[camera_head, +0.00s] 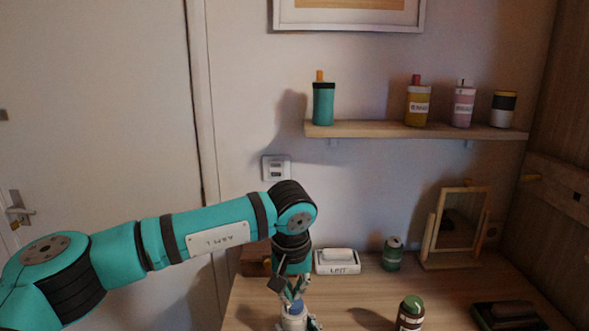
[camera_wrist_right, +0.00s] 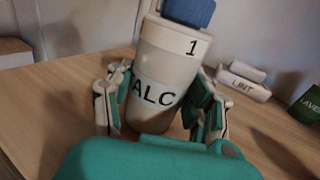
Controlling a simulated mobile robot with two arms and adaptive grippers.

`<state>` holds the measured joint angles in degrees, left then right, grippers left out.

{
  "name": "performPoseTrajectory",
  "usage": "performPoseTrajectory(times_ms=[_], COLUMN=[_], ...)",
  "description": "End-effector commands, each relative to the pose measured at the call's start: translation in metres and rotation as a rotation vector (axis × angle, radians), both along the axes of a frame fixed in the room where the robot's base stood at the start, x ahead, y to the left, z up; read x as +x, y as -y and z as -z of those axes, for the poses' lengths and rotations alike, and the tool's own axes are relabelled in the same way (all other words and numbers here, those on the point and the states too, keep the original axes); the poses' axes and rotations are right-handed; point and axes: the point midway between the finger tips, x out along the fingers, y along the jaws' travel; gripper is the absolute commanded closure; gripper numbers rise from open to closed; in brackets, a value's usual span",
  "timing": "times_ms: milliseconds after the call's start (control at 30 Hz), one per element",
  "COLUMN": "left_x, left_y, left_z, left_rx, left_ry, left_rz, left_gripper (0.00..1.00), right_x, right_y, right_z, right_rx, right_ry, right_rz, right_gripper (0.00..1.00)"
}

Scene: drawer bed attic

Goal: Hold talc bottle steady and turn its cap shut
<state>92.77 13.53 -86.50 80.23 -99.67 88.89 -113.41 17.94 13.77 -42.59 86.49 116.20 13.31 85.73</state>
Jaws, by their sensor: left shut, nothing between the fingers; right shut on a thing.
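The talc bottle (camera_wrist_right: 150,100) is pale, with the letters "ALC" on its label and a "1" near the top. A blue cap (camera_wrist_right: 188,12) is on its top, cut by the edge of the right wrist view. My right gripper (camera_wrist_right: 162,98) is shut on the bottle, with fingers on both sides of its body. In the head view the bottle (camera_head: 292,322) is at the bottom edge, with the blue cap (camera_head: 297,306) on it. My left gripper (camera_head: 293,294) points down just above the cap, shut with nothing in it. Whether its fingertips touch the cap is unclear.
On the table (camera_head: 255,303) are a white "LINT" box (camera_head: 338,262), a green jar (camera_head: 392,254), a mirror (camera_head: 456,222), a brown green-capped bottle (camera_head: 410,313) and a dark tray (camera_head: 480,312). A wall shelf (camera_head: 400,130) holds several bottles. The table's middle is clear.

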Motion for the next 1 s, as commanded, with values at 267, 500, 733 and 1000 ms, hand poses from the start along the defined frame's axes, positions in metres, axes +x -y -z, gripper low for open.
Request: performPoseTrajectory(times_ms=[267, 500, 733, 1000], left_x=[0.000, 0.000, 0.000, 0.000], left_y=[0.000, 0.000, 0.000, 0.000], left_z=[0.001, 0.001, 0.001, 0.001], left_rx=[0.000, 0.000, 0.000, 0.000], left_ry=[0.000, 0.000, 0.000, 0.001], left_rz=[0.000, 0.000, 0.000, 0.000], left_gripper=[1.00, 1.00, 1.00, 1.00], right_x=[0.000, 0.000, -0.005, -0.049], right_y=[0.000, 0.000, 0.003, 0.025], right_z=[0.002, 0.001, 0.001, 0.003], right_rx=[-0.001, 0.000, -0.001, -0.001], right_ry=[-0.003, -0.001, -0.002, -0.004], right_rz=[0.000, 0.000, 0.000, 0.000], right_gripper=[0.34, 0.20, 0.20, 0.20])
